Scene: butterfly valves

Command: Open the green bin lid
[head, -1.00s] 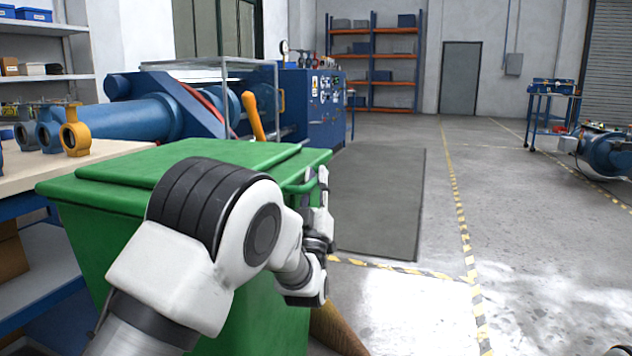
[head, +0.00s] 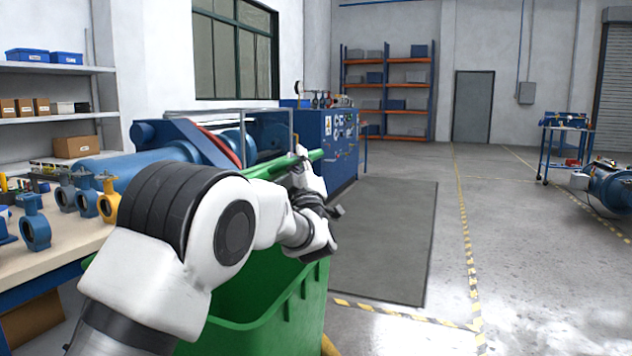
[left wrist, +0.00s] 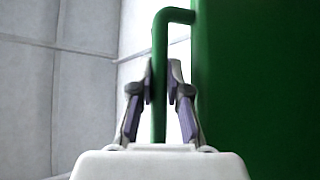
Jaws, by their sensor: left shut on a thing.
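The green bin (head: 285,310) stands in front of me with its top partly uncovered; I see into its inside. Its green lid (head: 272,168) is raised and tilted, seen nearly edge-on, and my arm hides much of it. My left gripper (head: 301,162) is at the lid's right end. In the left wrist view the two fingers of the left gripper (left wrist: 160,92) are shut on the lid's green bar handle (left wrist: 160,60), one on each side. The green lid panel (left wrist: 255,80) fills the right of that view. My right gripper is not in view.
A workbench (head: 75,245) with blue and yellow valves (head: 108,200) stands at the left. A blue machine (head: 335,140) is behind the bin. A dark floor mat (head: 385,235) and open floor lie to the right.

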